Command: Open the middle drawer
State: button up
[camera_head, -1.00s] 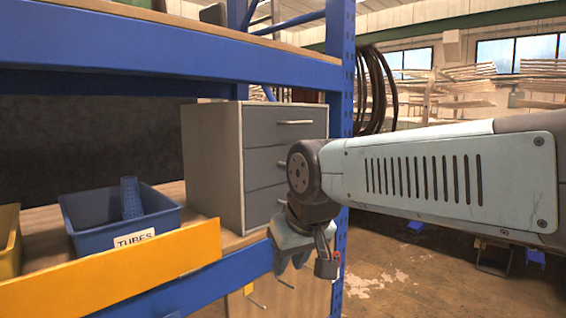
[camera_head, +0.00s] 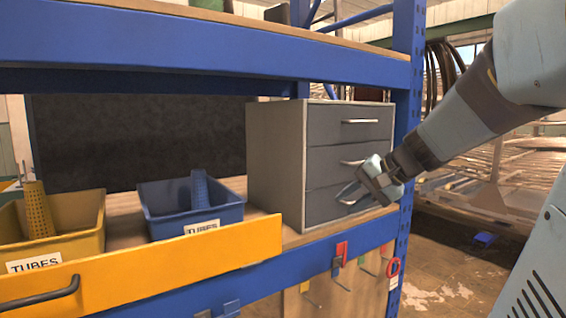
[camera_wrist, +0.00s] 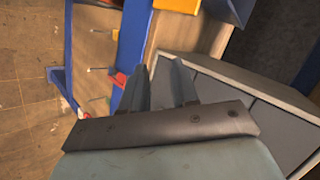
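A grey cabinet (camera_head: 276,165) with three stacked drawers stands on the shelf. The middle drawer (camera_head: 325,166) is shut, flush with the others, and its light bar handle (camera_head: 350,162) shows just above my gripper. My gripper (camera_head: 347,192) is in front of the cabinet's lower right part, covering some of the bottom drawer. Its two fingers stand apart with nothing between them in the wrist view (camera_wrist: 161,86). The cabinet also shows in the wrist view (camera_wrist: 235,75), to the right of the fingers. I cannot tell whether the fingers touch a drawer front.
A blue post (camera_head: 409,100) rises close to the right of the cabinet. A blue bin (camera_head: 165,225) and a yellow bin (camera_head: 85,240) stand to the left behind a yellow drawer front (camera_head: 150,272). Hooks and red tools (camera_head: 341,250) hang below the shelf edge.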

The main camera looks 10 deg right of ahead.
jog(key=w+d+r+m+t, duration=0.3)
jog(key=w+d+t, duration=0.1)
jog(key=d, duration=0.6)
jog(key=w+d+r+m+t, duration=0.3)
jog(key=w+d, duration=0.1)
jog(key=d, duration=0.6)
jog(key=shift+h, duration=0.3)
jog(key=x, duration=1.3)
jog(key=shift+w+a+r, duration=0.15)
jog(key=shift+w+r, duration=0.1)
jog(key=shift+w, duration=0.15)
grip_shut()
